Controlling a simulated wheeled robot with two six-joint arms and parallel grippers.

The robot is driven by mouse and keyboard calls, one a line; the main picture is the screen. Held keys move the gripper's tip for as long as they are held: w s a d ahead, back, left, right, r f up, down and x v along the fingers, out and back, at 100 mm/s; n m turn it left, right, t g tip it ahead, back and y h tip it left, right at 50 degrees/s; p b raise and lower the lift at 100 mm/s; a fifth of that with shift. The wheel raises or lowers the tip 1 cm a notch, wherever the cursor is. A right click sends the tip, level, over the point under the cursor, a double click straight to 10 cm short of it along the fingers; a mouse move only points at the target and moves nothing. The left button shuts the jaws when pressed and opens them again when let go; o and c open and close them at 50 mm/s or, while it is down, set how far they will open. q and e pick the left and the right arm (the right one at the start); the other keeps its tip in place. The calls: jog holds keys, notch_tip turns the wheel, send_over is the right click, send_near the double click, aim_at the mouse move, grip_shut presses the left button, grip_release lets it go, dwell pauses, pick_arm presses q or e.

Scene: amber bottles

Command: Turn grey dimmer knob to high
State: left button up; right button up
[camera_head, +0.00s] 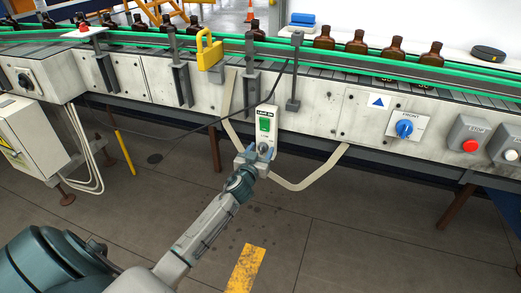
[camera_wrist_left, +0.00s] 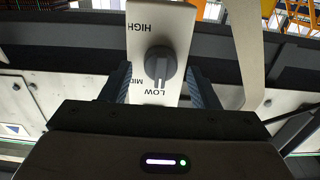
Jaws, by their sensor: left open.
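The grey dimmer knob (camera_wrist_left: 160,66) sits on a white panel (camera_wrist_left: 180,20) marked HIGH, MID and LOW, which looks upside down in the left wrist view. The knob's ridge points down in that view, toward the LOW mark. In the head view, the panel with a green switch (camera_head: 264,125) hangs below the conveyor, and the knob (camera_head: 263,147) is near its lower end. My left gripper (camera_head: 256,160) is open at the panel's lower end. Its fingers show on either side of the knob in the wrist view, apart from it. My right gripper is not in view.
A conveyor with green rails (camera_head: 450,68) carries several amber bottles (camera_head: 356,42). Its front holds a blue selector (camera_head: 404,128), a red button (camera_head: 470,146) and a yellow padlock (camera_head: 209,50). A black cable (camera_head: 200,126) runs near the panel. The floor below is mostly clear.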

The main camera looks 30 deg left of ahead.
pick_arm(q)
jog(key=shift+w, duration=0.15)
jog(key=shift+c, duration=0.4)
jog(key=c, duration=0.9)
